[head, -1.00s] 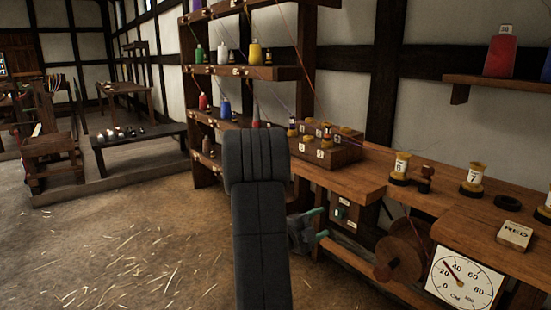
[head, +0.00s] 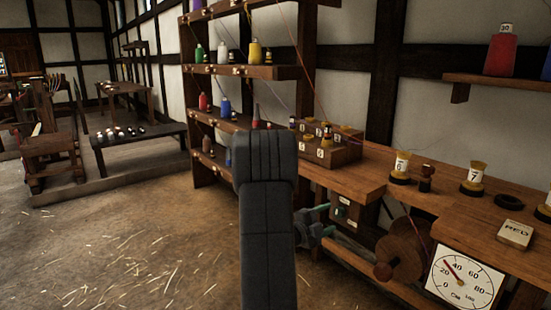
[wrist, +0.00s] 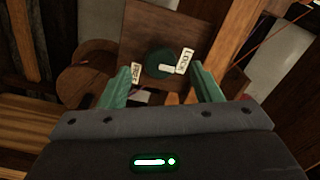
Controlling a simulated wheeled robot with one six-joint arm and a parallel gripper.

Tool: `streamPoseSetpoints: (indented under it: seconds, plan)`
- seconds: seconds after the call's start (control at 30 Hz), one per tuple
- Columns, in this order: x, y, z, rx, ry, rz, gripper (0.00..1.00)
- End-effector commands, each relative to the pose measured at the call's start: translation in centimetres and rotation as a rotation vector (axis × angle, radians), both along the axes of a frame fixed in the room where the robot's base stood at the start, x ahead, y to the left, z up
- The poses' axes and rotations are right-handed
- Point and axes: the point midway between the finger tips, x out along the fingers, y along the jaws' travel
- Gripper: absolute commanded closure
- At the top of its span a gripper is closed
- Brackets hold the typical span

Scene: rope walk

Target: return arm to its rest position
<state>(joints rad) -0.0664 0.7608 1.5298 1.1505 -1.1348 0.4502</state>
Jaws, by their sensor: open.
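My gripper (wrist: 163,85) is open and empty in the wrist view, its two green fingers spread apart. Beyond the fingers is a wooden panel (wrist: 133,20) with a round dark green knob (wrist: 158,63) and two labels, one reading LOCK (wrist: 185,60) and the other hard to read (wrist: 135,73). The knob appears between the fingertips, and I cannot tell the distance. In the head view my gripper (head: 325,220) shows partly behind my dark arm, beside the small panel (head: 347,211) under the bench.
The wooden bench (head: 400,205) carries numbered spools (head: 400,168) and a RED box (head: 515,233). Below it are a wooden wheel (head: 402,252) and a dial (head: 464,280). A spool rack (head: 245,72) stands behind my arm. The floor (head: 130,250) at left is open, with scattered straw.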

Motion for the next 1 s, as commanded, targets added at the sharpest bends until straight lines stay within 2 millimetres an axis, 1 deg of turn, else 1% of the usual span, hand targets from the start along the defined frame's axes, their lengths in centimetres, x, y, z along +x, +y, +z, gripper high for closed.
streamPoseSetpoints:
  seconds: [0.03,0.1,0.13,0.17,0.27,1.0]
  plan:
    - [0.6,-1.0,-0.1,0.001,-0.002,-0.004,0.42]
    - [1.4,-2.1,-0.1,-0.001,-0.002,-0.004,0.42]
    - [1.8,-2.6,-0.1,-0.001,-0.002,-0.004,0.42]
    - [2.0,-2.7,-0.2,0.008,-0.013,-0.002,0.42]
    - [1.9,-2.4,-0.2,0.073,-0.097,0.001,0.42]
    - [1.8,-2.4,0.1,0.517,-0.665,0.0,0.42]
